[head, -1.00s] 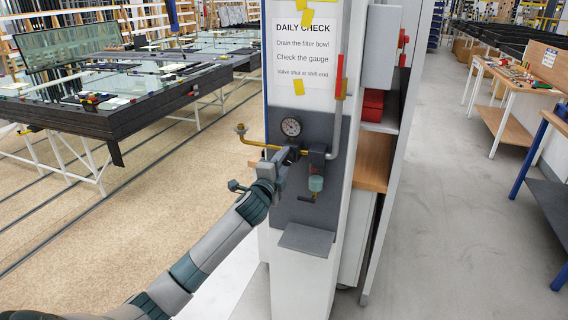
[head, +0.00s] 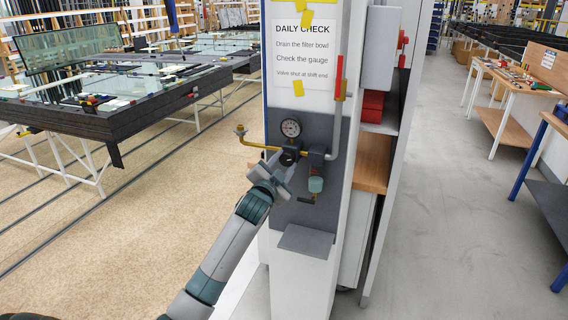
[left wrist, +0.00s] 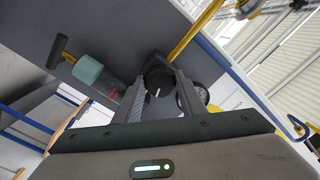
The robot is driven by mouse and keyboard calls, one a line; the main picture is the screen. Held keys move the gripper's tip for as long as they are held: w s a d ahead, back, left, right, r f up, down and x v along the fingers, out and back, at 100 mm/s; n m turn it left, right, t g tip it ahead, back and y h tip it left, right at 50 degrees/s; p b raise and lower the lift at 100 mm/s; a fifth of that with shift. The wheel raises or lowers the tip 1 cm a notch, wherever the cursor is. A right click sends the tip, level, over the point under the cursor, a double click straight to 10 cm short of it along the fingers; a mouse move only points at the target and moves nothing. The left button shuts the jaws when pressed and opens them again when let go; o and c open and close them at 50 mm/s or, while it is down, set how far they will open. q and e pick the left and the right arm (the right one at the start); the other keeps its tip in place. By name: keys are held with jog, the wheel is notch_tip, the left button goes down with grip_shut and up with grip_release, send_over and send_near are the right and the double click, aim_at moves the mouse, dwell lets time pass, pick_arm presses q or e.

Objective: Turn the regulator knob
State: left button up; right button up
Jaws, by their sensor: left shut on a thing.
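The regulator knob (head: 289,157) is a dark round knob below the pressure gauge (head: 291,128) on the grey panel (head: 318,128). In the left wrist view the knob (left wrist: 158,82) shows a white mark on its face, between my two fingers. My left gripper (head: 280,167) reaches up to it from the lower left and is shut on it, a finger on each side; the gripper also shows in the left wrist view (left wrist: 160,98). The gauge (left wrist: 201,94) is partly hidden behind a finger there. My right gripper is not in view.
A teal filter bowl (head: 315,184) hangs right of the knob, with a small dark handle below. A yellow pipe (head: 262,146) runs in from the left. A red-handled valve (head: 339,78) is above right. A grey shelf (head: 306,240) juts out below.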

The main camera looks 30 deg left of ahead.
pick_arm(q)
jog(key=shift+f, duration=0.1)
dwell(0.3)
jog(key=o, duration=1.1)
jog(key=shift+s+d+b, duration=0.2)
jog(key=shift+s+b, duration=0.1)
jog(key=shift+s, duration=0.4)
jog(key=shift+b+v, duration=2.6)
jog(key=shift+v, duration=5.4)
jog(key=shift+f, duration=0.1)
